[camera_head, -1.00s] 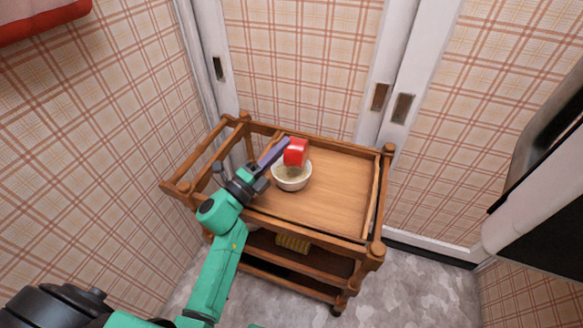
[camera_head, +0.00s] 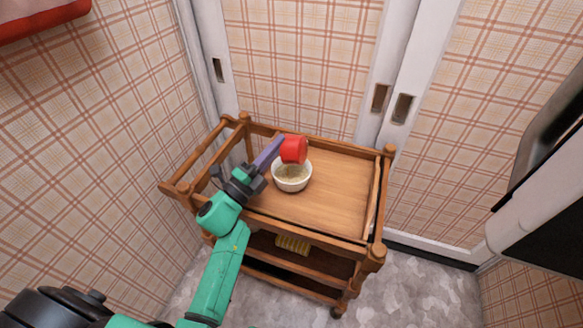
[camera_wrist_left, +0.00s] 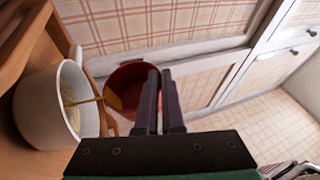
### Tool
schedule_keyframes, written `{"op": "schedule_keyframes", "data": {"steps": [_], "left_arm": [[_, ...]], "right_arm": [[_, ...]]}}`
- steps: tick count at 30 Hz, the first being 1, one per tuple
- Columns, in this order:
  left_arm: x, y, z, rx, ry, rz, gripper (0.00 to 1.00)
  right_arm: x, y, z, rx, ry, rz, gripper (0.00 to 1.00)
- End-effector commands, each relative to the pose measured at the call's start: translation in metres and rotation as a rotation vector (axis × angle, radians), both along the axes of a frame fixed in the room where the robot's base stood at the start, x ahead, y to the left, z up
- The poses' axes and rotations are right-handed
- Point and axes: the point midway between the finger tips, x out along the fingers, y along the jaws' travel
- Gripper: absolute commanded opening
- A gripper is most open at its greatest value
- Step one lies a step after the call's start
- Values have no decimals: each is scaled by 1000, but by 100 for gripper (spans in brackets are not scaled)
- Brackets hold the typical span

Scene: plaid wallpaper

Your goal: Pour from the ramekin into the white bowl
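The red ramekin (camera_head: 294,149) is held tilted on its side above the back rim of the white bowl (camera_head: 278,180). My left gripper (camera_head: 281,143) is shut on the ramekin's wall; its fingers (camera_wrist_left: 160,80) also show in the left wrist view. There, the ramekin (camera_wrist_left: 128,76) has a little yellow-brown stuff inside, and a thin yellowish streak runs between it and the bowl (camera_wrist_left: 38,108). The bowl stands upright on the cart's top with pale yellowish contents. My right gripper is in neither view.
The wooden cart (camera_head: 335,205) has a raised rail around its top. Its top is clear right of the bowl. A yellow item (camera_head: 293,244) lies on a lower shelf. Plaid walls stand behind and to the left; a dark appliance (camera_head: 550,170) is at the right.

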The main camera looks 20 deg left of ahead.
Motion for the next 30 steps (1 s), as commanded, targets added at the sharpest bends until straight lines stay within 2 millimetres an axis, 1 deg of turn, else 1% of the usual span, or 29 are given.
{"op": "schedule_keyframes", "data": {"steps": [14, 20, 25, 26, 27, 29, 30], "left_arm": [[0, 5, 6, -71, 2, -1, 0], [0, 10, 13, -155, 6, 0, 0], [1, 16, 20, -262, 10, 0, 0], [0, 15, 18, -247, 10, -1, 0], [0, 10, 6, -151, 10, -3, 0], [0, -7, -18, 109, 4, -9, 0], [0, -12, -2, 167, 0, -9, 0]], "right_arm": [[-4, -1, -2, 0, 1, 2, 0], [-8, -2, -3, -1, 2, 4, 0], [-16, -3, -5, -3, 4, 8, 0], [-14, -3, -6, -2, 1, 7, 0], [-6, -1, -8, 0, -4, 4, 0], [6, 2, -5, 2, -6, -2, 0], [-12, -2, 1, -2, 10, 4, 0]]}}
